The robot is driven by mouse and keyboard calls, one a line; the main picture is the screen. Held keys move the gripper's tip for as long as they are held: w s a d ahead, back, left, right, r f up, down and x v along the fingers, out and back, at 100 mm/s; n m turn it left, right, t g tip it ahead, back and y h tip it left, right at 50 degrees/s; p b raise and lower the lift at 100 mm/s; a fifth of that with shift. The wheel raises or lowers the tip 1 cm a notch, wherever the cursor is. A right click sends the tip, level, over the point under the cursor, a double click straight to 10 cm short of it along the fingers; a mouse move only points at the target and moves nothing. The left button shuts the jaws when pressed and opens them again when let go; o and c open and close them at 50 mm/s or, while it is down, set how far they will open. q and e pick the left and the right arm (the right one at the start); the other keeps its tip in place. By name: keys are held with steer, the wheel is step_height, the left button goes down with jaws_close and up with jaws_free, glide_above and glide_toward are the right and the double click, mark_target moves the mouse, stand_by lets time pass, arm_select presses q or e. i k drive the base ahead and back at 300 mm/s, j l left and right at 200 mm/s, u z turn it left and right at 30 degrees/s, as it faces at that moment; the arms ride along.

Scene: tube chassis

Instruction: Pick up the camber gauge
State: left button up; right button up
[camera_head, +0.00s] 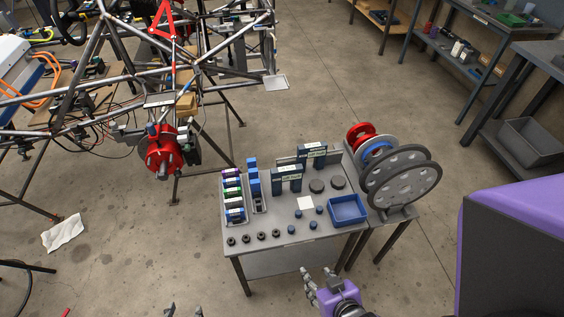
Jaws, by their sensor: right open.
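I cannot tell for sure which item is the camber gauge. Two dark blue upright pieces with pale labels, one nearer (287,176) and one farther (313,153), stand at the back of the small grey table (262,222). My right gripper (316,273) is open and empty, in front of the table's near edge and apart from everything on it. Two dark fingertips of my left gripper (184,310) show spread apart at the bottom edge; the rest of it is out of view.
The table also holds a blue tray (347,209), a rack of coloured items (233,196), black discs and small knobs. A stand of reels and plates (402,184) adjoins its right side. The tube chassis (130,75) stands at left.

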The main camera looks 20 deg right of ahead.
mark_target(294, 174)
steer(key=i+l+u, duration=0.25)
steer(key=l, duration=0.4)
steer(key=i+l+u, duration=0.1)
steer(key=i+l, duration=0.2)
